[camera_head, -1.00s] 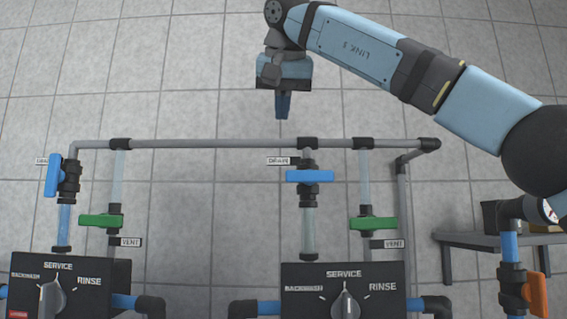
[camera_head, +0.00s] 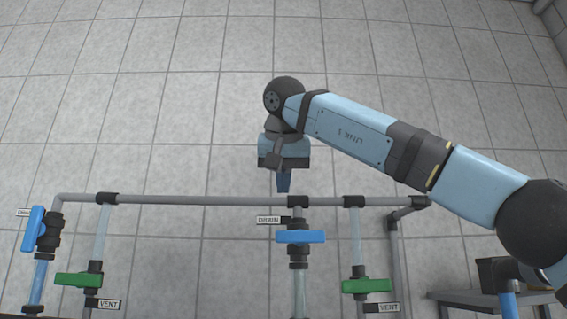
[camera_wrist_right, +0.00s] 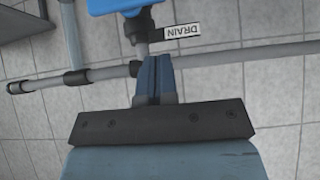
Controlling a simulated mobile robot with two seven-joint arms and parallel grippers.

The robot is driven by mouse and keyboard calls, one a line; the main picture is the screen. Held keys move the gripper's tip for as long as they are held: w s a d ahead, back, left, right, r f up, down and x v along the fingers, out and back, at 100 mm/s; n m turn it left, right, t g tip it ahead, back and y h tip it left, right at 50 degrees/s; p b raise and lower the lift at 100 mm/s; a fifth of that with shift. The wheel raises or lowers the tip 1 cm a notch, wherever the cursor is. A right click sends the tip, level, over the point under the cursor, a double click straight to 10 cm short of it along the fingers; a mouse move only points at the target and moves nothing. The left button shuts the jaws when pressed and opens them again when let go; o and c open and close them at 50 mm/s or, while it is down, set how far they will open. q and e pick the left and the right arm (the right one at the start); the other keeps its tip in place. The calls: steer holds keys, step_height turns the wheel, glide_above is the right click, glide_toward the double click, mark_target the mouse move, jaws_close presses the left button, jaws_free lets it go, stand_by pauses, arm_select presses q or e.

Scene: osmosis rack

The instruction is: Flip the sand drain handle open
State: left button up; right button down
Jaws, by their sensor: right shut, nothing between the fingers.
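A blue drain handle (camera_head: 301,237) lies crosswise on the middle vertical pipe, below a DRAIN label. Its edge shows at the top of the right wrist view (camera_wrist_right: 118,5). A second blue drain handle (camera_head: 33,229) at the far left stands upright, along its pipe. I cannot read which one belongs to the sand unit. My right gripper (camera_head: 283,184) is shut and empty. In the head view its fingertips appear just above the grey top pipe, above the middle handle. In the right wrist view the closed fingers (camera_wrist_right: 155,76) point toward that handle, apart from it. My left gripper is out of view.
The grey horizontal pipe (camera_head: 190,200) runs between my fingers and the middle handle in the head view. Green vent handles (camera_head: 366,286) and (camera_head: 79,280) sit on neighbouring pipes. A low table (camera_head: 465,297) stands at right. The tiled floor behind is clear.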

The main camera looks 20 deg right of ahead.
mark_target(283, 231)
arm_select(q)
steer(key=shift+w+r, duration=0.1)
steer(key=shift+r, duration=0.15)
arm_select(e)
steer(key=shift+w+d+f, duration=0.1)
steer(key=shift+w+f, duration=0.3)
steer(key=shift+f, duration=0.65)
steer(key=shift+w+d+f, duration=0.15)
steer(key=shift+w+f, duration=0.2)
steer(key=shift+f, duration=0.75)
steer(key=shift+w+d+f, duration=0.1)
steer(key=shift+w+f, duration=0.3)
steer(key=shift+f, duration=0.65)
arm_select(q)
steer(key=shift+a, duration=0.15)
arm_select(e)
steer(key=shift+d, duration=0.1)
